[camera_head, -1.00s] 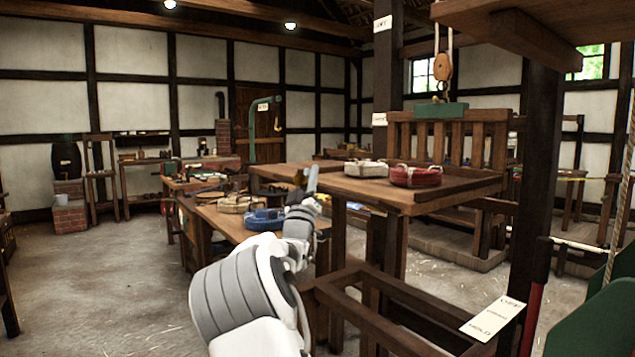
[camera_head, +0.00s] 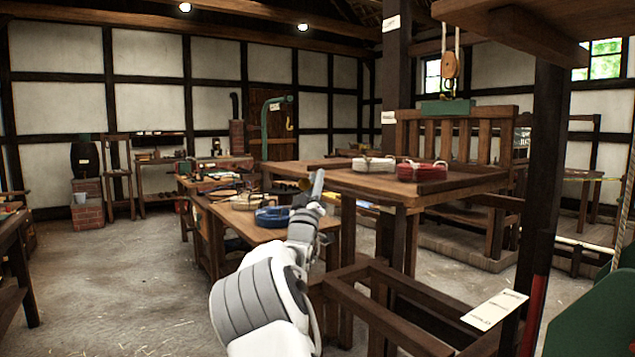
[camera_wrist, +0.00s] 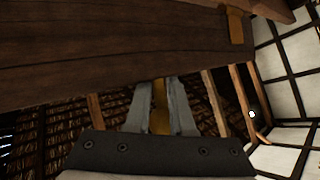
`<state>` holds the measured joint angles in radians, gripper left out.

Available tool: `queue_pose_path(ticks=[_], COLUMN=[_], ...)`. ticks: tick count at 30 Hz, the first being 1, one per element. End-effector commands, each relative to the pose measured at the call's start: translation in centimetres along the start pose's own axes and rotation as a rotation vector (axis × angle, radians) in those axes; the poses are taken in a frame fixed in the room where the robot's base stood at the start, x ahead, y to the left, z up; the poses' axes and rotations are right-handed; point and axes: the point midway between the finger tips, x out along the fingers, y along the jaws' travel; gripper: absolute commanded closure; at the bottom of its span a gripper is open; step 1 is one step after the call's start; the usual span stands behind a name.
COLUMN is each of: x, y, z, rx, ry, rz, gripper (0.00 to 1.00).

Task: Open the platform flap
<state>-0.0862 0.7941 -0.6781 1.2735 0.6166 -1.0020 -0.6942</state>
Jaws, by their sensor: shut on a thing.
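The raised wooden platform (camera_head: 385,186) stands right of centre in the head view, with a slatted back. I cannot clearly tell its flap from the rest of its boards there. My gripper (camera_head: 318,182) is at the platform's near left edge. In the wrist view a broad dark wooden board (camera_wrist: 110,55), possibly the flap, fills the upper part. My gripper (camera_wrist: 161,100) shows just below its edge, its grey fingers shut around a yellow-brown tab (camera_wrist: 159,96). The tab's upper end is hidden or merges with the board's edge.
A white coil (camera_head: 373,164) and a red coil (camera_head: 421,171) lie on the platform. A lower bench (camera_head: 240,222) with a blue coil (camera_head: 272,216) is left of my arm. A pulley block (camera_head: 450,65) hangs above. A dark post (camera_head: 540,190) stands right.

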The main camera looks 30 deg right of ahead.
Motion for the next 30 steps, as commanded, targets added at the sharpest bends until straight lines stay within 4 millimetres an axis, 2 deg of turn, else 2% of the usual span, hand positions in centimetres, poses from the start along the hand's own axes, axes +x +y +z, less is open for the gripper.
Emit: queue_pose_path(ticks=[1,22,23,24,26,30], x=[-0.41,-0.42,-0.42,-0.42,-0.42,-0.41], y=[-1.5,-1.51,-1.51,-1.51,-1.51,-1.51], z=[-1.64,-1.63,-1.63,-1.63,-1.63,-1.63], rx=[0.023,0.023,0.023,0.023,0.023,0.022], ry=[0.023,0.022,0.022,0.022,0.022,0.022], rz=[-0.02,-0.02,-0.02,-0.02,-0.02,-0.02], gripper=[1.0,1.0,0.73,0.66,0.55,0.55])
